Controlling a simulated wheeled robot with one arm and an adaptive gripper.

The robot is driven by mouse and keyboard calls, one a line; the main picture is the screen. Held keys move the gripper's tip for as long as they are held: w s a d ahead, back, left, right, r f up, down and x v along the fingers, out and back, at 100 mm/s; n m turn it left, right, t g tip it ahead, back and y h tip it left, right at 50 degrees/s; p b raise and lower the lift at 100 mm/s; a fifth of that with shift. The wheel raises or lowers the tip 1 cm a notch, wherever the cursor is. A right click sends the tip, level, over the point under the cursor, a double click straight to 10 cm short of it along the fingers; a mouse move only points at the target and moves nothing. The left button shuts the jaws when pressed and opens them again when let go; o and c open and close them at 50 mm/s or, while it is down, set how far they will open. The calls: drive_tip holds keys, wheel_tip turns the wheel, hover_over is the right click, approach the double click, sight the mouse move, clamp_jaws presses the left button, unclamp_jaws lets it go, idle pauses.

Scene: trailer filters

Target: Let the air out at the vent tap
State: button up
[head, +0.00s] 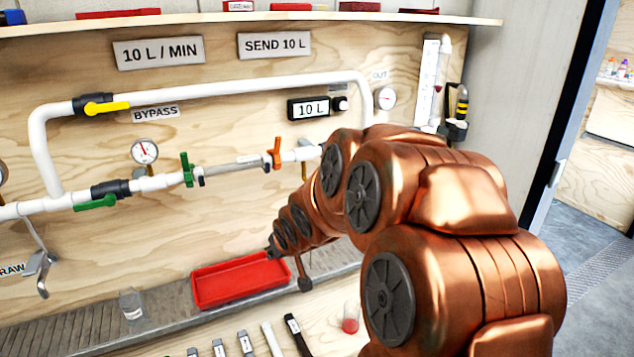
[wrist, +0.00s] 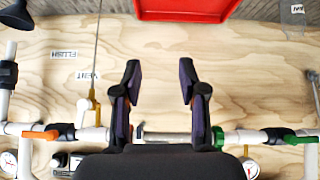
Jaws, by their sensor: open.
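The upside-down wrist view shows a VENT label (wrist: 95,77) on the plywood panel. Beside it, a small brass-yellow fitting (wrist: 94,104) sits at the pipe with a thin tube running from it. I take this to be the vent tap; its exact handle position is too small to tell. My gripper (wrist: 159,75) is open and empty, its two dark fingers apart in front of bare plywood. The fitting is just left of the left finger in that view. In the head view my copper arm hides this part of the panel.
The pipe section (head: 235,165) lies between a green handle (head: 186,168) and an orange handle (head: 277,152). A red tray (head: 240,282) stands on the ledge below. A dark funnel (wrist: 12,15) and a FLUSH label (wrist: 62,54) are near the fitting. A gauge (head: 144,151) is to the left.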

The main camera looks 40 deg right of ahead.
drive_tip(key=w+d+r+m+t+h+b, duration=0.1)
drive_tip(key=w+d+r+t+h, duration=0.3)
drive_tip(key=d, duration=0.6)
drive_tip(key=s+d+r+m+t+y+b, duration=0.1)
drive_tip(key=d+r+m+t, duration=0.3)
drive_tip(key=d, duration=0.6)
drive_tip(key=shift+w+d+f+n+t+p, duration=0.25)
drive_tip(key=shift+w+d+n, duration=0.15)
drive_tip(key=shift+w, duration=0.85)
drive_tip(key=shift+w+d+f+n+t+p, duration=0.15)
drive_tip(key=shift+w+d+f+n+p, duration=0.2)
drive_tip(key=shift+w, duration=0.9)
drive_tip(key=shift+w+d+f+n+t+p, duration=0.2)
drive_tip(key=shift+w+d+n, duration=0.2)
drive_tip(key=shift+w, duration=0.85)
clamp_jaws()
drive_tip(key=shift+r, duration=0.1)
